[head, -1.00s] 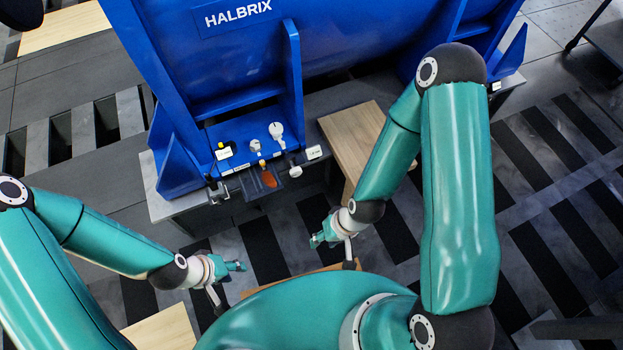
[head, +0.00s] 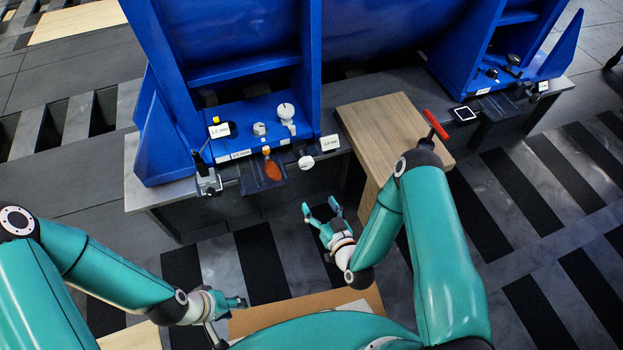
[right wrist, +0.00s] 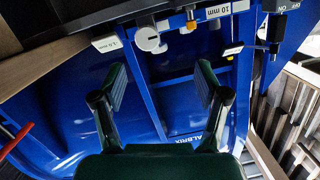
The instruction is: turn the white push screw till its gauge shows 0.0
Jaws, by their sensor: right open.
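The white push screw (head: 305,162) has a round white head and sticks out from the front edge of the blue motor foot. It also shows in the right wrist view (right wrist: 149,39), ahead of my fingers. Its small white gauge (head: 330,142) sits just right of it; in the right wrist view the gauge (right wrist: 105,42) seems to read 1.0 mm. My right gripper (head: 320,204) is open and empty, below and apart from the screw; its two fingers also show in the right wrist view (right wrist: 160,75). My left gripper (head: 238,302) is low on the left, its finger gap unclear.
A second gauge (head: 219,130), a white dial (head: 286,111) and an orange-faced piece (head: 273,169) are near the screw. A wooden board (head: 385,130) stands to the right, with a red-handled tool (head: 435,125) at its edge. The space between right gripper and screw looks clear.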

